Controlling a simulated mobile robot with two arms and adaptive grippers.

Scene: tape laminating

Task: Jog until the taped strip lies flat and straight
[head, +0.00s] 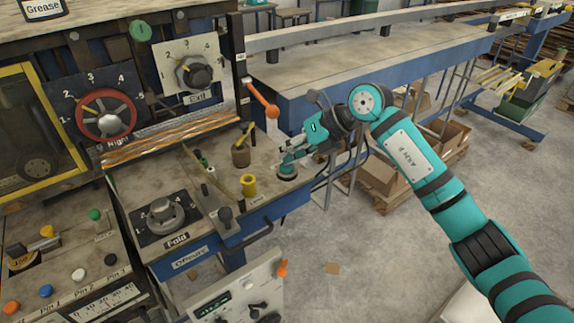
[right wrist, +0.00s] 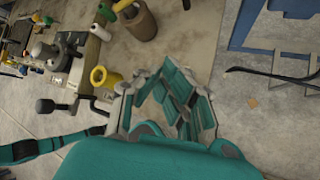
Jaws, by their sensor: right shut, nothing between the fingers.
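My right gripper (head: 287,158) is shut and empty, just above a round green-topped button (head: 287,170) with a dark base at the bench's right end. I cannot tell whether the fingertips touch the button. In the right wrist view the gripper's teal fingers (right wrist: 176,85) are together and the button is not clearly visible. Coppery-orange strips (head: 170,134) run along the machine beneath the dials. I cannot make out which is the taped strip or how flat it lies. My left gripper is out of view.
A yellow ring (head: 248,185) and a brown pot (head: 241,156) stand left of my right gripper. An orange-knobbed lever (head: 272,111) is behind it. Open floor lies to the right.

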